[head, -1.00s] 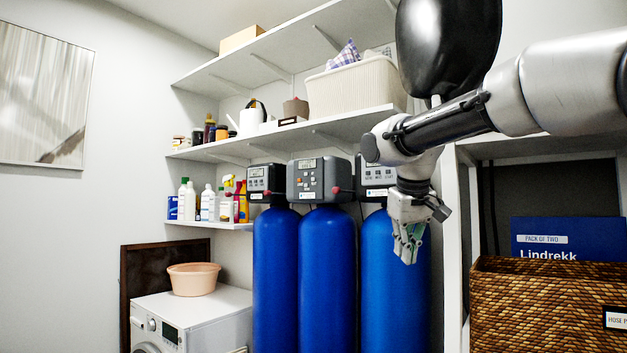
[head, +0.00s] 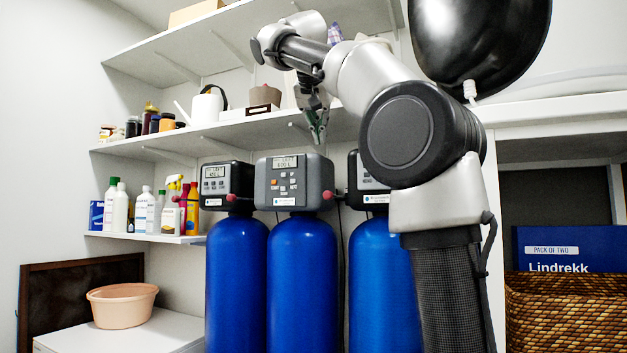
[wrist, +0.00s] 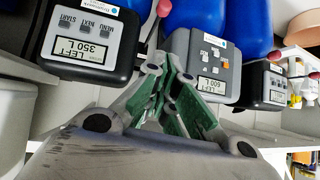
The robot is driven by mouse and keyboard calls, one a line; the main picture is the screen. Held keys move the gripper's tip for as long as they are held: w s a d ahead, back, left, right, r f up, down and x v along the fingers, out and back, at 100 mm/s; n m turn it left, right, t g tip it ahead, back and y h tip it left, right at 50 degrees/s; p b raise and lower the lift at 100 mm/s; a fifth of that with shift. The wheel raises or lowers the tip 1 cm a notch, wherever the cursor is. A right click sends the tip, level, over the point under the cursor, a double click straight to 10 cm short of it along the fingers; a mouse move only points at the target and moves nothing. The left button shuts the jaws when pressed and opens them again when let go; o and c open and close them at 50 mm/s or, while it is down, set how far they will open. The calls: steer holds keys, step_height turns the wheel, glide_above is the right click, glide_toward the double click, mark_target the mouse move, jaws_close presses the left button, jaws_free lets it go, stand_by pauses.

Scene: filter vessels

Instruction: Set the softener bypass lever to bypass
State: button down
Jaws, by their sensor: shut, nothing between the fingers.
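Three blue vessels stand in a row with control heads: left (head: 228,185), middle (head: 294,182) and right (head: 368,180). The right one is partly hidden by my arm. Red knobs show beside the left head (head: 231,197) and the middle head (head: 327,196). I cannot tell which knob is the softener's bypass lever. My gripper (head: 318,138) is shut and empty, pointing down above the middle head's right side, apart from it. In the wrist view, upside down, a red knob (wrist: 163,8) on a thin stem lies beyond the fingertips, between the 350 L and 600 L heads.
A shelf (head: 215,137) with jars, a watering can and a basket runs behind my gripper. Bottles (head: 145,210) stand on a lower shelf at left. A pink basin (head: 122,305) sits on a white machine. A wicker basket (head: 555,315) is at right.

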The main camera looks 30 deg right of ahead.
steer(key=shift+s+d+f+m+g, duration=0.1)
steer(key=shift+s+d+m+g, duration=0.2)
steer(key=shift+s+m, duration=0.45)
steer(key=shift+w, duration=0.15)
steer(key=x, duration=0.4)
steer(key=a+f+x, duration=0.1)
steer(key=x, duration=0.3)
steer(key=s+x, duration=0.1)
steer(key=x, duration=0.4)
steer(key=shift+a+f, duration=0.25)
steer(key=shift+f, duration=0.1)
steer(key=shift+f, duration=0.1)
